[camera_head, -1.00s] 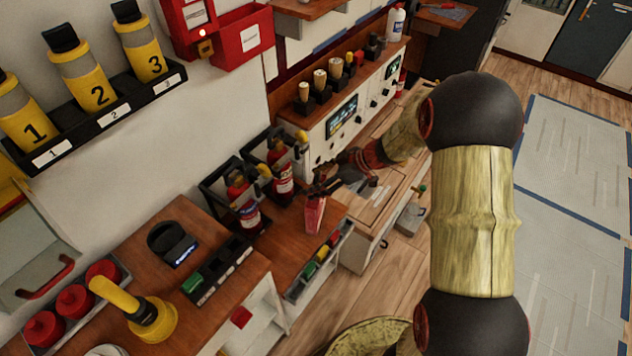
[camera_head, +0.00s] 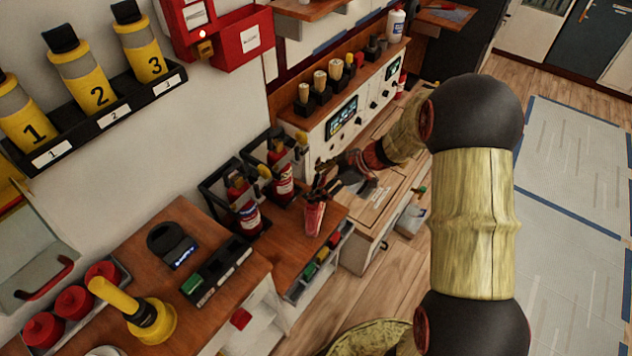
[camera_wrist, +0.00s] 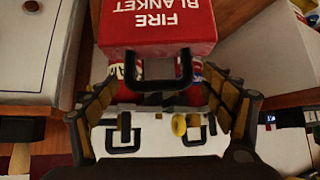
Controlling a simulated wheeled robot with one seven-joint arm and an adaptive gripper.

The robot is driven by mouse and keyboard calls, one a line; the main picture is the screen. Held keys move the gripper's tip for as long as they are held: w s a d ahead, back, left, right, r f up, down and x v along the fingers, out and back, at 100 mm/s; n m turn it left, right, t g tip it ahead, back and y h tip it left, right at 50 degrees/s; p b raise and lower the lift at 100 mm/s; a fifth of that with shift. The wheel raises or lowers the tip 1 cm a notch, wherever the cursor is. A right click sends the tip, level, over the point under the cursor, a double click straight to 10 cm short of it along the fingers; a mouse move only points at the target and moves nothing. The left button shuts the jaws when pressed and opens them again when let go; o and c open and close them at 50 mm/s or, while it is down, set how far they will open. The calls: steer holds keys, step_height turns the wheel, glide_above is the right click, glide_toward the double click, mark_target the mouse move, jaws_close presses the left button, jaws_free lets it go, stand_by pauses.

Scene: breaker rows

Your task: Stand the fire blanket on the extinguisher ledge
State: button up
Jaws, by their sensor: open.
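The fire blanket (camera_head: 314,219) is a red box with white lettering and a black loop handle. It stands apparently upright on the wooden extinguisher ledge (camera_head: 284,243), near its right edge. It also shows at the top of the wrist view (camera_wrist: 158,24). My gripper (camera_head: 326,188) is open at the top of the blanket. In the wrist view, its fingers (camera_wrist: 160,74) are spread on both sides of the handle, apart from it. Two red extinguishers stand in black holders on the ledge, one nearer (camera_head: 245,212) and one farther (camera_head: 282,181).
A small rack with coloured items (camera_head: 318,262) runs along the ledge's front. A wooden counter (camera_head: 190,222) with a yellow flashlight (camera_head: 142,312) is at the left. A white control panel (camera_head: 340,125) stands behind. Bare ledge shows left of the blanket.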

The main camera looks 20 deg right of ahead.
steer(key=p+v, duration=0.3)
steer(key=v, duration=0.9)
steer(key=s+a+r+m+g+h, duration=0.2)
steer(key=s+a+r+m+h, duration=0.15)
steer(key=s+a+r, duration=0.6)
steer(key=s+r+m+t+h, duration=0.1)
steer(key=s+r+m+h, duration=0.1)
steer(key=s+r+m, duration=0.2)
steer(key=s+r+m+t+h, duration=0.1)
steer(key=s+r+m, duration=0.3)
steer(key=s, duration=0.7)
steer(key=shift+s+d+r+t+h, duration=0.3)
steer(key=shift+r+t+h, duration=0.1)
steer(key=shift+r+h, duration=0.4)
steer(key=shift+c, duration=0.2)
